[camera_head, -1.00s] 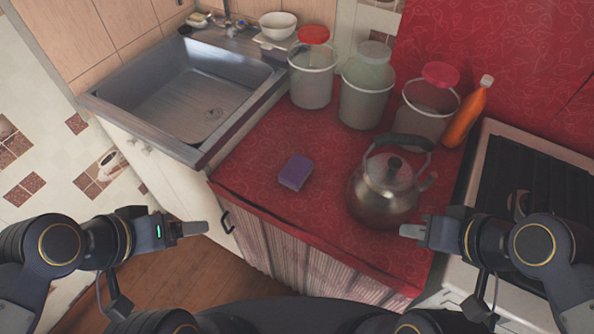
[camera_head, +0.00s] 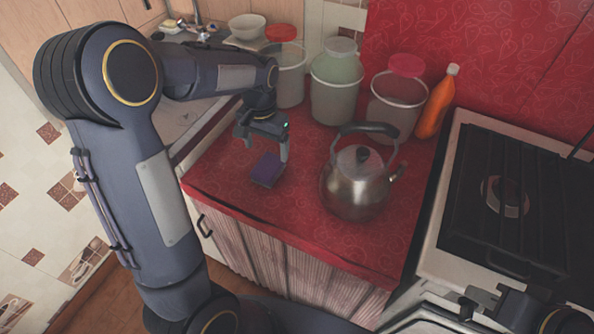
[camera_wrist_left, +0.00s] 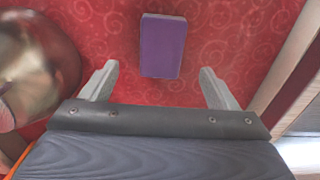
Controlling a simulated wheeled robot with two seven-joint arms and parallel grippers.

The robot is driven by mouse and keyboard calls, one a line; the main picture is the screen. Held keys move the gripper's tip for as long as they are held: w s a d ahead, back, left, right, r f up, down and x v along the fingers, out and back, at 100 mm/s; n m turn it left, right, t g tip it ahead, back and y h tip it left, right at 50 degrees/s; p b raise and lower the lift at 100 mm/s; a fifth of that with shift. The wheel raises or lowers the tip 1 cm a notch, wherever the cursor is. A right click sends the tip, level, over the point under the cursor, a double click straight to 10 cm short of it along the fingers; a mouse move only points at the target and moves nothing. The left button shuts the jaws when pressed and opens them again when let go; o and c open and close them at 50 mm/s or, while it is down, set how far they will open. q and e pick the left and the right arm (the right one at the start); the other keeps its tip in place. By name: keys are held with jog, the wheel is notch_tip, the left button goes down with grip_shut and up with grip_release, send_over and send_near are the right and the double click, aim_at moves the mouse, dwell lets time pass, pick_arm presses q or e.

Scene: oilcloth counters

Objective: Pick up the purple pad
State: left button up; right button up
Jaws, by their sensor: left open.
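The purple pad (camera_head: 268,170) lies flat on the red patterned counter, left of the kettle. It also shows in the left wrist view (camera_wrist_left: 162,46), ahead of my fingertips and between their lines. My left gripper (camera_head: 264,150) is open and empty, pointing down just above and behind the pad; its fingers also show in the left wrist view (camera_wrist_left: 158,84). I see no contact with the pad. My right gripper (camera_head: 474,301) is at the lower right, in front of the stove; its jaws are too small and dark to read.
A metal kettle (camera_head: 355,188) stands close to the right of the pad. Several lidded containers (camera_head: 336,95) and an orange bottle (camera_head: 436,105) stand along the back. The stove (camera_head: 505,200) is at the right. My left arm covers most of the sink. The counter's front strip is clear.

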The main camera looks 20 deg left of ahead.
aim_at(268, 165)
pick_arm(q)
jog(key=shift+w+d+f, duration=0.1)
jog(key=shift+w+f, duration=0.1)
jog(key=shift+f, duration=0.3)
jog(key=f, duration=0.7)
jog(key=shift+s+a+f, duration=0.1)
jog(key=shift+s+a, duration=0.05)
jog(key=shift+a, duration=0.05)
jog(key=c, duration=1.1)
jog(key=shift+r, duration=0.2)
